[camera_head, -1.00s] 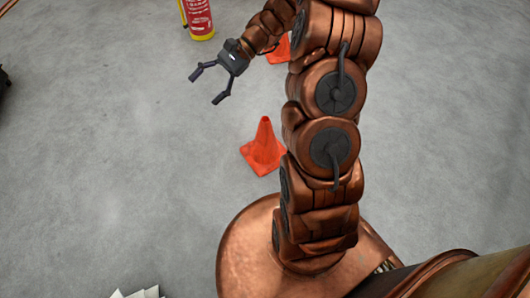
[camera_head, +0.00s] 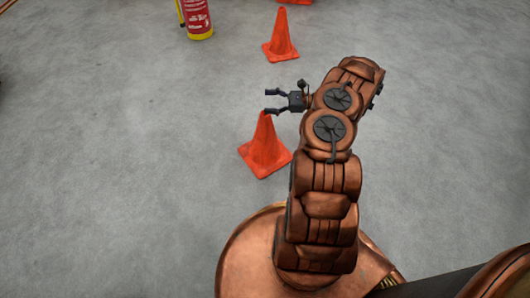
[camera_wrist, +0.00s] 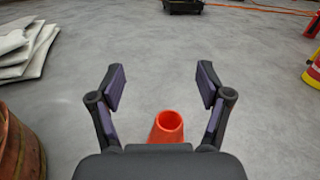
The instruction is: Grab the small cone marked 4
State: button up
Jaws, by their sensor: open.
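An orange cone (camera_head: 265,148) stands upright on the floor in the head view, left of my arm. Its open top (camera_wrist: 168,121) shows low in the wrist view, between the bases of my fingers; the rest is hidden by my gripper's body. A second orange cone (camera_head: 281,38) stands farther back. No number can be read on either cone. My gripper (camera_head: 270,102) is open and empty, its fingers pointing left in the head view by the near cone's top. In the wrist view its fingers (camera_wrist: 161,88) are spread wide with bare floor between the tips.
A red and yellow extinguisher (camera_head: 196,18) stands at the back, and part of another orange cone (camera_head: 296,2) shows at the top edge. White slabs (camera_wrist: 24,48) lie left in the wrist view, with a black object (camera_wrist: 183,6) far off. Floor left of the cones is clear.

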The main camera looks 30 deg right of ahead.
jog(key=s+d+f+m+t+h+b, duration=0.25)
jog(key=d+f, duration=0.25)
jog(key=f, duration=0.4)
jog(key=b+x, duration=0.2)
jog(key=x, duration=0.5)
jog(key=shift+a+y, duration=0.35)
jog(key=shift+y, duration=0.1)
jog(key=shift+s, duration=0.15)
grip_shut()
